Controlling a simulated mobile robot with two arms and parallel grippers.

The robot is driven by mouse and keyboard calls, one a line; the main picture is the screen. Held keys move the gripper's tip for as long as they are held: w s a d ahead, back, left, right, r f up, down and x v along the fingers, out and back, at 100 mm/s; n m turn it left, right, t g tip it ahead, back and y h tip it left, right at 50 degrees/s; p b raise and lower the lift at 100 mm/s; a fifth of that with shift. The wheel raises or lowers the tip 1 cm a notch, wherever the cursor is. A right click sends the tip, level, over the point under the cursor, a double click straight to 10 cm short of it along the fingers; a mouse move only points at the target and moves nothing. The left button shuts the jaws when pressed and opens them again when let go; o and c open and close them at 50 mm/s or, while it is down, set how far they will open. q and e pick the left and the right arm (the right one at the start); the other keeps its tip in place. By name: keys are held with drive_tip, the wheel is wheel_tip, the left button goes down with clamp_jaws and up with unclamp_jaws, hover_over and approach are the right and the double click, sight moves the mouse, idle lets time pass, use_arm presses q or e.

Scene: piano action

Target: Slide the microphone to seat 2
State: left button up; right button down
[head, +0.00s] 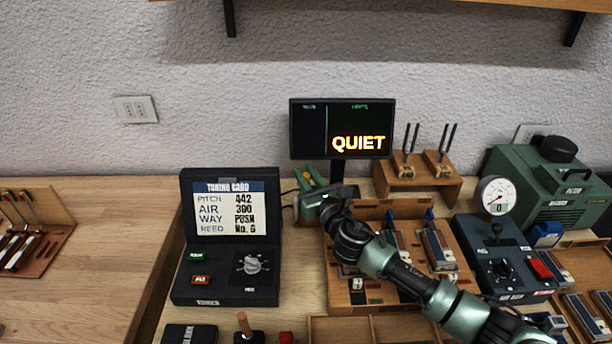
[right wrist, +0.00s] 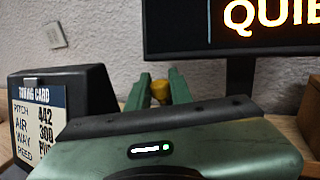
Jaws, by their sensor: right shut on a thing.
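My right gripper (head: 311,182) is left of the monitor's stand, behind the wooden reed board. In the right wrist view its two green fingers (right wrist: 158,84) are shut on a small yellow, brass-like piece (right wrist: 160,91). This piece is at the place of the microphone, but its body and foot are hidden by the fingers and gripper housing. I cannot make out the numbered seats or which one it is at. My left gripper is in neither view.
A tuning card case (head: 227,286) stands left of the gripper. A monitor (head: 341,129) reading QUIET stands behind it. To the right are a wooden block with forks (head: 418,182), a reed board (head: 340,297), a dark control box with a gauge (head: 497,195) and a green machine (head: 577,207).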

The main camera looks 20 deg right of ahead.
idle(0.8)
drive_tip(key=s+d, duration=0.1)
drive_tip(key=d, duration=0.2)
drive_tip(key=s+d, duration=0.1)
drive_tip(key=d, duration=0.5)
drive_tip(key=shift+s+d+f+b, duration=0.25)
drive_tip(key=shift+s+d+b, duration=0.05)
drive_tip(key=shift+s+b, duration=0.1)
drive_tip(key=s+d+b, duration=0.1)
drive_tip(key=d, duration=0.2)
drive_tip(key=s+d+b, duration=0.1)
drive_tip(key=d, duration=0.2)
drive_tip(key=s+d+b, duration=0.1)
drive_tip(key=d+b, duration=0.1)
drive_tip(key=d, duration=0.1)
drive_tip(key=shift+d, duration=0.35)
drive_tip(key=shift+d+r, duration=0.2)
drive_tip(key=shift+d, duration=0.25)
drive_tip(key=c, duration=1.3)
unclamp_jaws()
drive_tip(key=shift+o, duration=0.2)
